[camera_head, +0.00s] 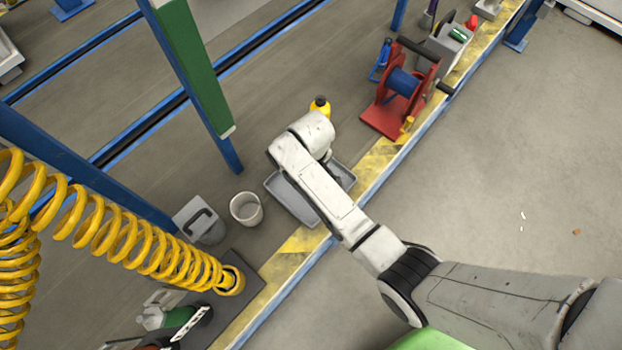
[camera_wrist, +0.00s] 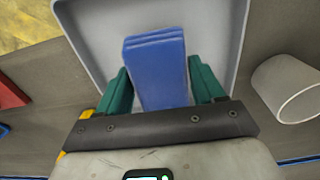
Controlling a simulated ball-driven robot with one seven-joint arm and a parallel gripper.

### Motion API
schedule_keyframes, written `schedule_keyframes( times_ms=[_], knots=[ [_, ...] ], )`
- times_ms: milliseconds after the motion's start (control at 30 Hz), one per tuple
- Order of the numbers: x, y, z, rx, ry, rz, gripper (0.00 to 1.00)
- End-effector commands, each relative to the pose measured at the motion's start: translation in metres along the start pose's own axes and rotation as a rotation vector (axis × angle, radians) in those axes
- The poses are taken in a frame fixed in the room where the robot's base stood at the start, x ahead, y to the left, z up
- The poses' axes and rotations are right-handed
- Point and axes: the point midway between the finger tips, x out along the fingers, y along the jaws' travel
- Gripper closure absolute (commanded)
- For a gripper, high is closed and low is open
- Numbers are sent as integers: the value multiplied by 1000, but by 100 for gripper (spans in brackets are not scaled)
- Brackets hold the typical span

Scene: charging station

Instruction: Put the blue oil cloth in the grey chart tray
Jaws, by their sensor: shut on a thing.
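The blue oil cloth (camera_wrist: 157,72) shows in the wrist view as a folded blue block between the green fingers of my gripper (camera_wrist: 161,85). My gripper is shut on it. The grey chart tray (camera_wrist: 226,20) is behind the cloth in the wrist view, and the cloth appears over its inside; I cannot tell whether it touches the tray floor. In the head view the tray (camera_head: 282,196) lies on the bench near its yellow edge, partly hidden under my arm. The cloth and my gripper's fingers are hidden there by my arm.
A white cup (camera_head: 246,209) stands just left of the tray; it also shows in the wrist view (camera_wrist: 287,90). A yellow bottle (camera_head: 320,106) stands behind my arm. A red reel stand (camera_head: 385,117) is to the right. A yellow coiled hose (camera_head: 120,235) hangs at left.

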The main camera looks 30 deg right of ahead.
Motion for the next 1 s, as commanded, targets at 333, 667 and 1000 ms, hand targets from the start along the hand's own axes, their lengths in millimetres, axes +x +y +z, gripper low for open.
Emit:
schedule_keyframes(
  times_ms=[333, 667, 1000],
  knots=[
    [34, 0, -3, 0, 0, 0, 72],
    [37, 0, -3, 0, 0, 0, 72],
    [36, 0, -3, 0, 0, 0, 7]
  ],
)
